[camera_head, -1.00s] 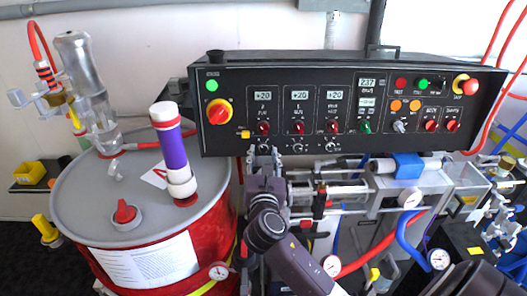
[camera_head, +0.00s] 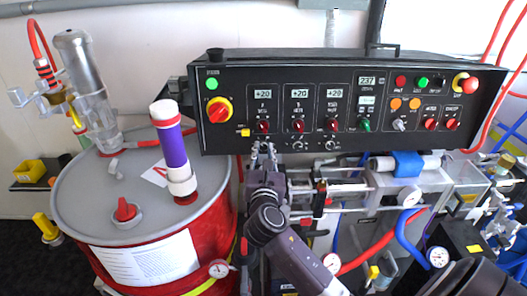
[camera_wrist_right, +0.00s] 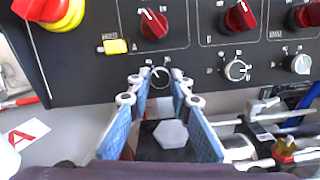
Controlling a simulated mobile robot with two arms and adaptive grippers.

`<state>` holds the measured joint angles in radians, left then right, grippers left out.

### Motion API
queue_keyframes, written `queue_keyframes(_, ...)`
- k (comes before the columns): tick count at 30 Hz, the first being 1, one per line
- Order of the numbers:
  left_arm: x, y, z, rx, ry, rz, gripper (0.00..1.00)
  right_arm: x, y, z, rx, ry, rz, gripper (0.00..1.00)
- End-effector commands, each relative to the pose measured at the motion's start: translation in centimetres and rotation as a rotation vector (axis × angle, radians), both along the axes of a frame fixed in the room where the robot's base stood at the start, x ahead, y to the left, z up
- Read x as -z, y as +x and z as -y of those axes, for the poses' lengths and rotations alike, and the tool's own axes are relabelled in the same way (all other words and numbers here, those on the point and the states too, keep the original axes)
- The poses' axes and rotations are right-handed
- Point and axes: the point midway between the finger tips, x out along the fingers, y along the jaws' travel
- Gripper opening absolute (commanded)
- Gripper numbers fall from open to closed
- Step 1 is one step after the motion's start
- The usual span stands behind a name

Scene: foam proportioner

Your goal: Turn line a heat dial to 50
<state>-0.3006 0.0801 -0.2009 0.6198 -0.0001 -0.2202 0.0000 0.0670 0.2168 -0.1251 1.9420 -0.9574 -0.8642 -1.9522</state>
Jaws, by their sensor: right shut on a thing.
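The black control panel (camera_head: 350,85) has a red knob marked A (camera_head: 263,127), with a display reading about +20 above it. Below that knob is a small round dial, the line A heat dial (camera_wrist_right: 160,76). It sits between the fingertips of my right gripper (camera_wrist_right: 158,84), which is shut on it; the fingers hide its sides. In the head view, my right gripper (camera_head: 262,147) reaches up to the panel's lower edge and covers this dial. The dial's exact setting is too small to read. My left gripper is not in view.
A matching small dial (camera_wrist_right: 235,69) sits to the right, under the second red knob (camera_wrist_right: 239,17). A red drum (camera_head: 215,233) stands left; pipes and gauges lie below the panel.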

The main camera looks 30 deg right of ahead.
Motion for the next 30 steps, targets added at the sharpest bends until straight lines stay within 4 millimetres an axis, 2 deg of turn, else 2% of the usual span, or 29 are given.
queue_keyframes(11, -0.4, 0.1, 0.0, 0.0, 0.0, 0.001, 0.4, 0.0, 0.1, -0.1, 0.035, 0.162, 0.096, 0.0)
queue_keyframes(30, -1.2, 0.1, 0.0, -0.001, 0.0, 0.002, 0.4, -0.2, 0.2, -0.2, 0.142, 0.65, 0.395, 0.0)
